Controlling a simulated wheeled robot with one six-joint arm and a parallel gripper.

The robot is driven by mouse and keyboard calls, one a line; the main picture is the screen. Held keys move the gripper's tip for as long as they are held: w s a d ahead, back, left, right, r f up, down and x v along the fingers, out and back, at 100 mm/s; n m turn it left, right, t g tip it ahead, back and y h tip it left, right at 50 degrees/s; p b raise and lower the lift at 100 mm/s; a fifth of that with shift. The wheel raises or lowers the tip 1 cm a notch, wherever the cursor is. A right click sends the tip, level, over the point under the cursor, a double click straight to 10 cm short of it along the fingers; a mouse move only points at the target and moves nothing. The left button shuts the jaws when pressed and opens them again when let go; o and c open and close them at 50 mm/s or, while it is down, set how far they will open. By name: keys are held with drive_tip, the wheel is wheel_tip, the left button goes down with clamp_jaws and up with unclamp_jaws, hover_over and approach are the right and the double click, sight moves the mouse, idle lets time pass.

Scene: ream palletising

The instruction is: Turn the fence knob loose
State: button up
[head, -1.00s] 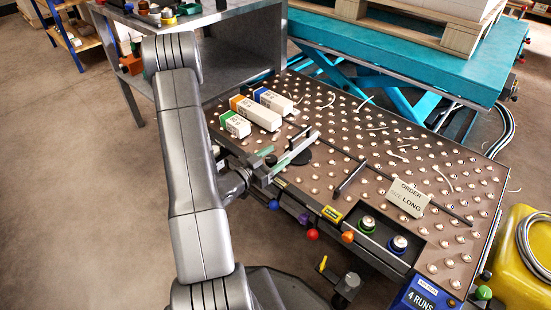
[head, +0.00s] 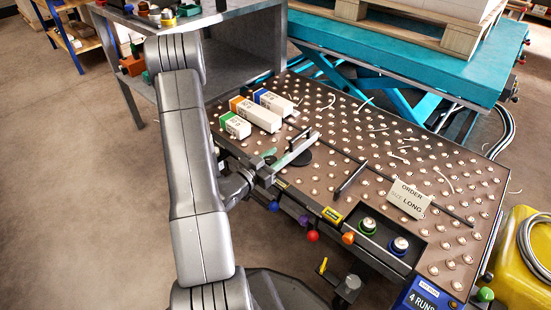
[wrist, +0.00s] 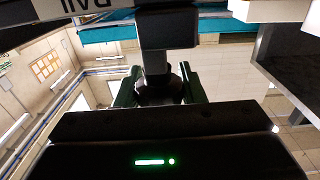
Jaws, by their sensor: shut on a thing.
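The fence knob (wrist: 157,92) is a dark round knob under a dark block (wrist: 167,30) in the wrist view. My gripper (wrist: 158,88) has a green-edged finger on each side of it and is shut on it. In the head view my gripper (head: 266,172) is at the front-left edge of the roller table; the knob cannot be made out there. A grey bar (head: 296,152) and a black bracket (head: 300,143) stand just beyond the gripper. A thin dark rod (head: 375,170) runs across the table to the right.
The ball-roller table (head: 440,240) carries three small boxes (head: 262,113) with coloured ends, an order card (head: 408,199) and scattered strips. Coloured knobs (head: 312,236) line its front edge. A grey shelf unit (head: 245,50) stands behind my arm, and a teal lift (head: 420,55) stands at the back.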

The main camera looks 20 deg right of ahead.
drive_tip(key=n+t+y, duration=0.1)
drive_tip(key=t, duration=0.1)
drive_tip(key=n+t+y, duration=0.1)
drive_tip(key=n+t, duration=0.1)
drive_tip(key=shift+w+a+n+t+y, duration=0.1)
drive_tip(key=shift+w+n+t+y, duration=0.05)
drive_tip(key=shift+n+t+y, duration=0.2)
drive_tip(key=shift+w+a+n+t+y, duration=0.1)
drive_tip(key=shift+n+t+y, duration=0.6)
drive_tip(key=shift+t+y, duration=0.15)
drive_tip(key=shift+w+a+n+t+y, duration=0.1)
drive_tip(key=shift+n+t+y, duration=0.6)
drive_tip(key=shift+y, duration=0.4)
drive_tip(key=o, duration=1)
drive_tip(key=shift+a, duration=0.1)
